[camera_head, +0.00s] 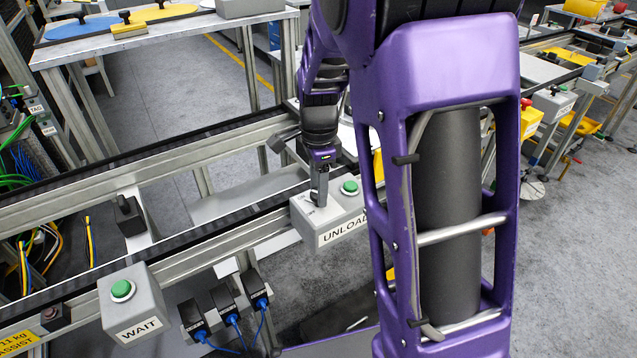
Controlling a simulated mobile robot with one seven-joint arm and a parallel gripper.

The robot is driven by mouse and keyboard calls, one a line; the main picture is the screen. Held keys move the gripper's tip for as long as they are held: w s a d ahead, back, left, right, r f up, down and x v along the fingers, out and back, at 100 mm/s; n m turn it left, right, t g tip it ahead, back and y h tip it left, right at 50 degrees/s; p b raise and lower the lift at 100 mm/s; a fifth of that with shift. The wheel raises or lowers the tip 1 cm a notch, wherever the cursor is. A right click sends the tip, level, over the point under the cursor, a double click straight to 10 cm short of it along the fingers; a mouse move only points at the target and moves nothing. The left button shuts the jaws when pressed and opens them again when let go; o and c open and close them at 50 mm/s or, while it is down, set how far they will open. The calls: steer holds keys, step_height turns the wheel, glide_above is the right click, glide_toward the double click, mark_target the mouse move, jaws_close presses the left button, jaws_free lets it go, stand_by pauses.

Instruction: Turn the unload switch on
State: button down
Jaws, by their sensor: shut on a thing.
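The unload switch box (310,234) is a grey box labelled UNLOAD, mounted on the near rail of the conveyor frame, near the middle of the view. A green button (349,187) sits on its top right. My gripper (319,199) points down onto the top left of the box, left of the green button. It is shut on the small switch knob there. The knob is mostly hidden by the fingers, so its turned position cannot be told. My purple arm covers the right end of the label.
A grey WAIT box (135,305) with a green button (122,289) stands at the lower left on the same rail. Blue-cabled connectors (226,302) hang below the rail. A workbench (170,40) with blue and yellow discs stands behind. Grey floor (175,85) is open beyond the conveyor.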

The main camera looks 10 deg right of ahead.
stand_by(0.4)
steer(key=shift+c, duration=1.8)
jaws_free()
step_height(320, 180, up, 17)
steer(key=p, duration=0.2)
steer(key=shift+r, duration=0.2)
